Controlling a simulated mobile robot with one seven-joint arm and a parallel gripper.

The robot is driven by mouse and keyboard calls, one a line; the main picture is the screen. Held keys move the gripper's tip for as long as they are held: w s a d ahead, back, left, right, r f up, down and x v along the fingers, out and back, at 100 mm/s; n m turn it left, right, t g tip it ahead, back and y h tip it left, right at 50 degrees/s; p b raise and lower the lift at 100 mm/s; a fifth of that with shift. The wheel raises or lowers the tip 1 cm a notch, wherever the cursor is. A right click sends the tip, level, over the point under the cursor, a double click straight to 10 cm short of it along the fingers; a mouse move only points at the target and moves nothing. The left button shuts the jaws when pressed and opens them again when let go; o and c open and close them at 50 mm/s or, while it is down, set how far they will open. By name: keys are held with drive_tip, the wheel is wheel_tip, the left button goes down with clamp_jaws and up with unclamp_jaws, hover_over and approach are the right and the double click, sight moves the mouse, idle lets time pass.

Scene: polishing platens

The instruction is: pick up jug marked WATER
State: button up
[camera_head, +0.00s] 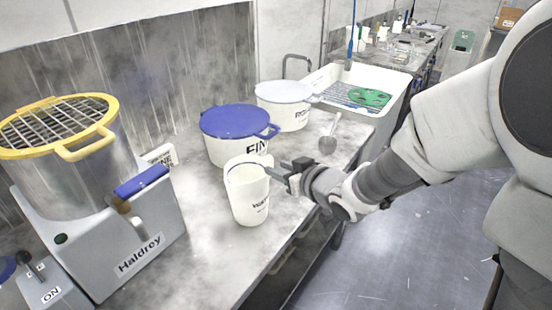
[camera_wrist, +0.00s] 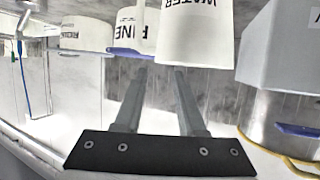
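The white jug marked WATER (camera_head: 248,200) stands upright on the grey bench, open at the top. My gripper (camera_head: 277,170) is just right of the jug near its rim, with its fingers pointing toward it. In the upside-down wrist view, the jug (camera_wrist: 195,42) is ahead of the fingertips, more in line with the right finger. My gripper (camera_wrist: 159,72) is open there, with two separate fingers and nothing between them. I cannot tell whether a fingertip touches the jug. The jug's handle is not clearly visible.
A blue-lidded FINE bucket (camera_head: 230,150) stands close behind the jug, with a white-lidded bucket (camera_head: 283,115) beyond. A scoop (camera_head: 329,138) lies to the right. The grey Haldrey machine (camera_head: 135,245) with a yellow-rimmed drum (camera_head: 85,165) stands left. A sink (camera_head: 375,80) is at the back.

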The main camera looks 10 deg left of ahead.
sight(266, 163)
drive_tip(key=shift+x, duration=3.65)
drive_tip(key=shift+w+d, duration=0.1)
clamp_jaws()
